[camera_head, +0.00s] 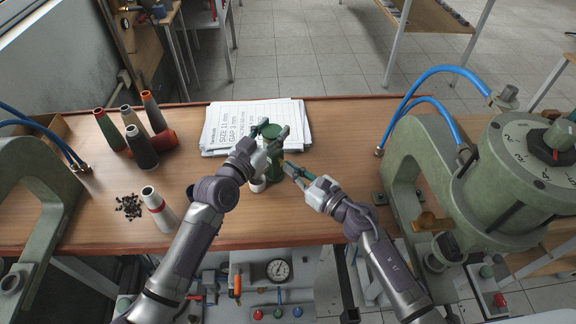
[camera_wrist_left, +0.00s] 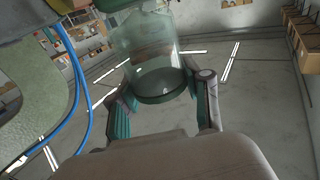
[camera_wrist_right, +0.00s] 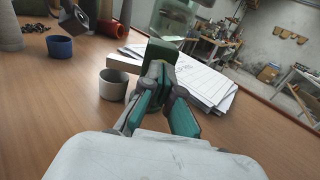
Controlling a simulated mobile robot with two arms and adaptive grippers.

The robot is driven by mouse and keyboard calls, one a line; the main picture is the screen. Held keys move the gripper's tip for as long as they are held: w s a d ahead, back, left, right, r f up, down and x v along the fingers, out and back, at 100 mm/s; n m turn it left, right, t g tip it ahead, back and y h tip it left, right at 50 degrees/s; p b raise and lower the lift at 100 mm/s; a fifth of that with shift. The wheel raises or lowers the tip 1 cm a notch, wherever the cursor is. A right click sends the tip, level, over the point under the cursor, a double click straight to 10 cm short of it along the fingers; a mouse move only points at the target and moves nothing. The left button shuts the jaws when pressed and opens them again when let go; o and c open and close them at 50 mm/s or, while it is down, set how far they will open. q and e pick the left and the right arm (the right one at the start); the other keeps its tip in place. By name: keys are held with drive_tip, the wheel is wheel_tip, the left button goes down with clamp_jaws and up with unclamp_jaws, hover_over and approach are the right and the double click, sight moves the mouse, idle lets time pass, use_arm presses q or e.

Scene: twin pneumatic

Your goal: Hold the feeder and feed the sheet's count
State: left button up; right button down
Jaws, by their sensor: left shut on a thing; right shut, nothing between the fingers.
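The feeder, a green-capped device (camera_head: 272,131) with a clear cylinder (camera_wrist_left: 155,58), is at the middle of the table. My left gripper (camera_head: 275,143) is shut on it, with fingers on both sides of the cylinder in the left wrist view. Whether its base touches the table is hidden. My right gripper (camera_head: 286,166) is shut and empty, beside the feeder's lower right; its closed tips (camera_wrist_right: 163,62) are just below the feeder (camera_wrist_right: 175,18) in the right wrist view. The printed sheet (camera_head: 235,124) lies behind, showing lines about size and gap, partly covered by my left gripper.
A pale cup (camera_wrist_right: 113,84) and a blue cup (camera_wrist_right: 60,46) stand near the feeder. At left are several cones (camera_head: 141,147), a lying red one (camera_head: 163,139), a pale cone (camera_head: 158,208) and dark pellets (camera_head: 129,206). Green presses (camera_head: 405,150) flank the table.

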drive_tip(key=v, duration=0.8)
drive_tip(key=shift+s, duration=0.15)
drive_tip(key=shift+d, duration=0.1)
